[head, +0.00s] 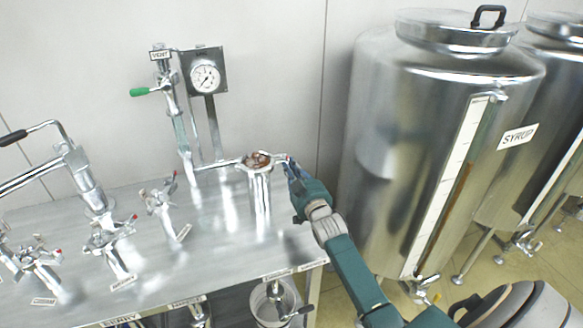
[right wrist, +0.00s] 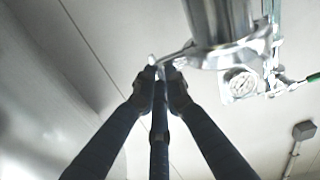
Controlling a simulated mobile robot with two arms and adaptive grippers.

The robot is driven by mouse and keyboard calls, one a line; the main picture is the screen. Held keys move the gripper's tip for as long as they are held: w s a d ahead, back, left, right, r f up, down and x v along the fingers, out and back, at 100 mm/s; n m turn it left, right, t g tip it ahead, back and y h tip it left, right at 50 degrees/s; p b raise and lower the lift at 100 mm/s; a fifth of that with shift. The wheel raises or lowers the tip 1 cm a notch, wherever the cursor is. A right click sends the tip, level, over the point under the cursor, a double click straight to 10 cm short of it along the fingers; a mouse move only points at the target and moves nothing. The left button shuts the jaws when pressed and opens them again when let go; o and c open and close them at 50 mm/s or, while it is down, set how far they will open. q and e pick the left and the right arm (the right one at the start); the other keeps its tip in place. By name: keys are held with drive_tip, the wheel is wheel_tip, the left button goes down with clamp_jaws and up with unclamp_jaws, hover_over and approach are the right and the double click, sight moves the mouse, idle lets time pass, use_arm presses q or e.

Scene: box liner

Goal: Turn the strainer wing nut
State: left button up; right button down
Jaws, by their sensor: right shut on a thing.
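The strainer (head: 259,195) is an upright polished steel cylinder near the right end of the steel bench, with brownish contents at its top. A pipe runs from it to the left, and a short clamp end sticks out on its right. My right gripper (head: 291,170) is at that clamp end, with its dark fingers shut on the wing nut, which they mostly hide. In the right wrist view the fingertips (right wrist: 160,78) close around the small silver wing nut (right wrist: 153,61), beside the strainer body (right wrist: 218,22). My left gripper is not in view.
A pressure gauge (head: 205,77) and a green-handled vent valve (head: 150,91) stand behind the strainer. Several small taps (head: 160,205) stand on the bench (head: 215,262) to the left. A large steel syrup tank (head: 400,130) stands close to the right of my right arm.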

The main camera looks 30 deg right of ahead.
drive_tip(key=shift+f, duration=0.15)
drive_tip(key=c, duration=1.8)
unclamp_jaws()
drive_tip(key=v, duration=1.2)
